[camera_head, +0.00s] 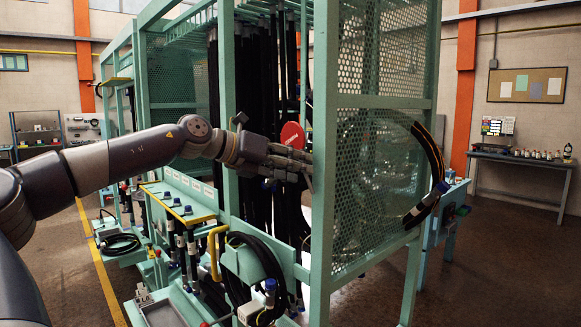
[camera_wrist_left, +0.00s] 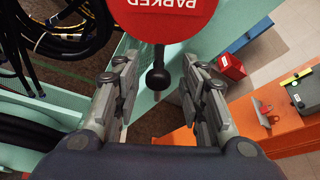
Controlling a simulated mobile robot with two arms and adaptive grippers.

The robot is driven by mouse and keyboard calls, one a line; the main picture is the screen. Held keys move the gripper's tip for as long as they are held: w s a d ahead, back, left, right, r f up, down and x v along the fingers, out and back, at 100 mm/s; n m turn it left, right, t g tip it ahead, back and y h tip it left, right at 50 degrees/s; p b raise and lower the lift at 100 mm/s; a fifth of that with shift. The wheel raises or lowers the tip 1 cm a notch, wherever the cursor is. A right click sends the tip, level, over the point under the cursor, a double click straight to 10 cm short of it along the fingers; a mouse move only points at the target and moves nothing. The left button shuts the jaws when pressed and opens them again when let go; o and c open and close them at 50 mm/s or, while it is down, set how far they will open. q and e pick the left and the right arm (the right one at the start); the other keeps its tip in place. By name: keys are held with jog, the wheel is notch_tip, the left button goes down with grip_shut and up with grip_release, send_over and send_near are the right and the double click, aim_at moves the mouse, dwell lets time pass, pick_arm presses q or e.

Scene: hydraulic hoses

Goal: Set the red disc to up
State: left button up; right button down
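The red disc (camera_head: 292,135) is on the green hose rack in the head view, just above my left gripper (camera_head: 302,166). In the left wrist view the disc (camera_wrist_left: 170,14) is at the top edge, partly cut off, with the word PARKED upside down. A dark stem with a round black knob (camera_wrist_left: 158,79) runs from the disc towards my left gripper (camera_wrist_left: 158,85). The gripper's fingers are apart on either side of the knob, with a gap showing on both sides. I cannot tell how deep the knob sits between them. My right gripper is not in view.
A mesh panel (camera_head: 379,190) and green posts stand close right of the gripper. Black hoses (camera_head: 258,80) hang behind it. A yellow handle (camera_head: 216,252) and coiled hose are below. A workbench (camera_head: 522,160) stands far right, with open floor before it.

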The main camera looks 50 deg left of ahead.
pick_arm(q)
jog(key=v, duration=1.2)
jog(key=shift+f, duration=0.1)
dwell(0.4)
